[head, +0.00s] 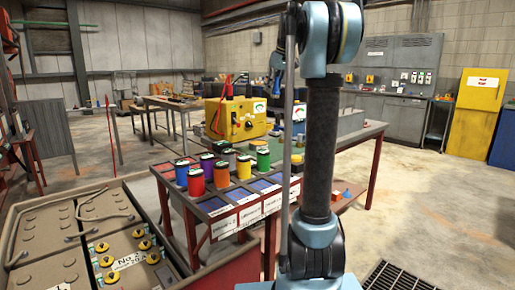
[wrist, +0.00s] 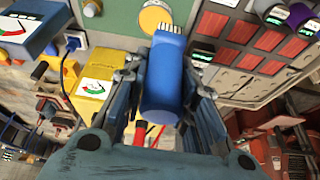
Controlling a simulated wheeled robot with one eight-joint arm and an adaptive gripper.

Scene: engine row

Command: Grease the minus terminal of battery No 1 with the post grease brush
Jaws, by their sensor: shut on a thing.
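My gripper (wrist: 165,62) is shut on a blue brush (wrist: 165,85), seen in the wrist view between the two fingers. Its pale bristles (wrist: 173,29) point toward the top of that view. In the head view my arm stands in the middle, and the brush cannot be made out. Batteries sit in a tray (head: 205,278) at the lower left of the head view. One battery (head: 122,250) has several yellow caps and a partly readable "No" label. The minus terminal cannot be told apart. The brush is away from the batteries, above the table area.
The wrist view shows a yellow round lid (wrist: 155,16) beyond the bristles and a blue meter (wrist: 28,25). A floor grate (head: 395,277) lies at the lower right.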

